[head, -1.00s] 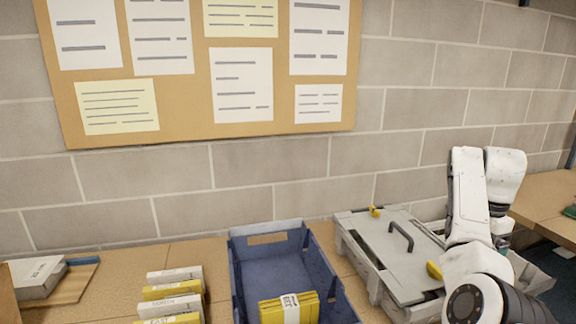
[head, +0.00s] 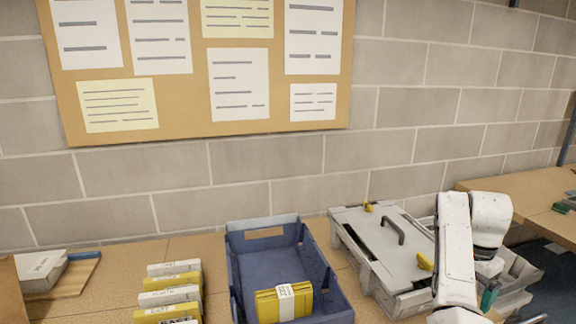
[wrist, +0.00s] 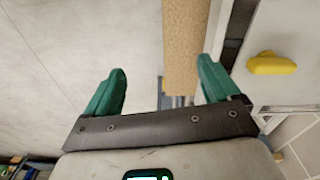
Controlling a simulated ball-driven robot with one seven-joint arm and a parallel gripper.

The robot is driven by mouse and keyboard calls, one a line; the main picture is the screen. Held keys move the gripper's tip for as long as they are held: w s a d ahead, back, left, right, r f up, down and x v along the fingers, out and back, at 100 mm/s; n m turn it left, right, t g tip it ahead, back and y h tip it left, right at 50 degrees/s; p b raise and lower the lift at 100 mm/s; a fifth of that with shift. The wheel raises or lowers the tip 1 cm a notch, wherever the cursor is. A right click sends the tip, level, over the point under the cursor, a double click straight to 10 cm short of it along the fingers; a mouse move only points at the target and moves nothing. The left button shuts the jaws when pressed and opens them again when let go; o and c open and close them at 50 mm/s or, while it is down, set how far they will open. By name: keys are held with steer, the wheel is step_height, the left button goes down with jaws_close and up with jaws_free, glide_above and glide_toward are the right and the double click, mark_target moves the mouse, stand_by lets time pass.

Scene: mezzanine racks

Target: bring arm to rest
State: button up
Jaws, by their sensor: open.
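My gripper (wrist: 163,90) shows in the wrist view with its two green fingers spread apart and nothing between them. In the head view my white arm is folded at the right, in front of the grey case, and a little of the green of my gripper (head: 489,297) shows low beside it. The fingertips are not clearly visible there.
A grey case (head: 375,245) with yellow latches lies on the bench beside my arm. A blue crate (head: 265,262) holds a banded yellow bundle (head: 284,303). Several labelled boxes (head: 170,296) stand to its left. Another bench (head: 530,200) is at the right.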

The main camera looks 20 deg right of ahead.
steer(key=s+a+f+n+h, duration=0.1)
steer(key=s+a+f+n, duration=0.3)
steer(key=s+a+f, duration=0.3)
steer(key=s+a+f+n, duration=0.45)
steer(key=s+f, duration=0.25)
steer(key=f, duration=0.3)
steer(key=s+a+f+n+t+y, duration=0.1)
steer(key=s+a+n, duration=0.6)
steer(key=s+a, duration=0.7)
steer(key=s, duration=0.3)
steer(key=shift+s+a+f+y, duration=0.2)
steer(key=shift+s+a+y, duration=0.05)
steer(key=shift+y, duration=0.05)
steer(key=shift+n, duration=0.25)
